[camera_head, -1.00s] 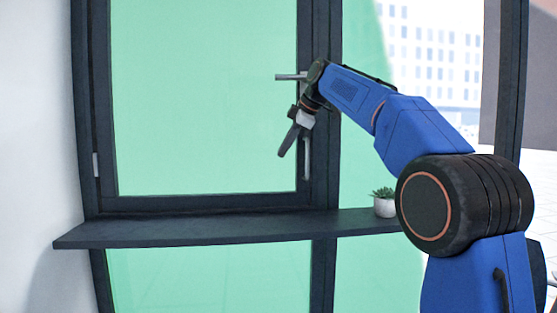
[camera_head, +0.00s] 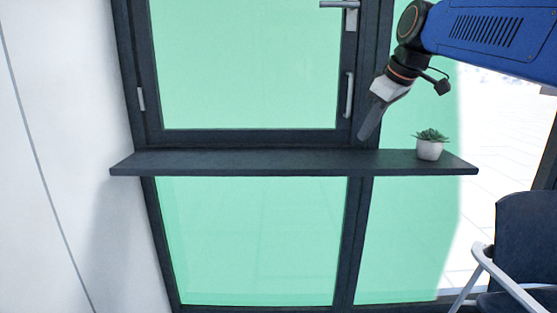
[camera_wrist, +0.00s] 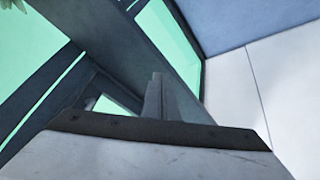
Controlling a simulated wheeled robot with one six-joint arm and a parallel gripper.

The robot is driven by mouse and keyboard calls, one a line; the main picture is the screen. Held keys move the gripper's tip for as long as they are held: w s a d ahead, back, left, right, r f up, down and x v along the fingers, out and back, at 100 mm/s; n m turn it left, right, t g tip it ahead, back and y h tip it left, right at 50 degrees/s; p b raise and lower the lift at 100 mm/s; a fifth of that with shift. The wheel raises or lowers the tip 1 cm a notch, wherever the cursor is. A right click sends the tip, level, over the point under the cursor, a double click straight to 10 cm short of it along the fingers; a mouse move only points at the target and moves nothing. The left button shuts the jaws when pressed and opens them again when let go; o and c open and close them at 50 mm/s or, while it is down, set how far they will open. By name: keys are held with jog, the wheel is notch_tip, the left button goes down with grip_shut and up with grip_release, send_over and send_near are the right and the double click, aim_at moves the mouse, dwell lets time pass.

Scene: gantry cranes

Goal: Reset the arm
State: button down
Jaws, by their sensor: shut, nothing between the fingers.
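My gripper (camera_head: 368,122) hangs from my blue arm at the upper right of the head view, pointing down and slightly left. It is shut and empty. In the head view it appears in front of the dark window frame, just above the shelf and left of the potted plant; I cannot tell the gap in depth. In the wrist view, the closed fingers (camera_wrist: 160,98) show in the middle, with the dark frame and green panes beyond.
A dark shelf (camera_head: 250,163) runs across the green-paned window. A small potted plant (camera_head: 430,148) stands on its right end. A lever handle (camera_head: 338,5) and a vertical handle (camera_head: 349,95) are on the frame. A chair (camera_head: 525,240) stands at lower right; a white wall (camera_head: 60,150) is at left.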

jog(key=s+d+f+m+h, duration=0.1)
jog(key=s+d+f+m, duration=0.1)
jog(key=s+f, duration=0.7)
jog(key=s+d+f+m, duration=0.2)
jog(key=s+f+m, duration=0.2)
jog(key=s+f, duration=0.6)
jog(key=s+d+f+m+h, duration=0.1)
jog(key=s+d+f+m, duration=0.2)
jog(key=s+f, duration=0.7)
notch_tip(320, 180, down, 3)
jog(key=shift+r+g+h, duration=0.2)
jog(key=shift+g+h, duration=0.1)
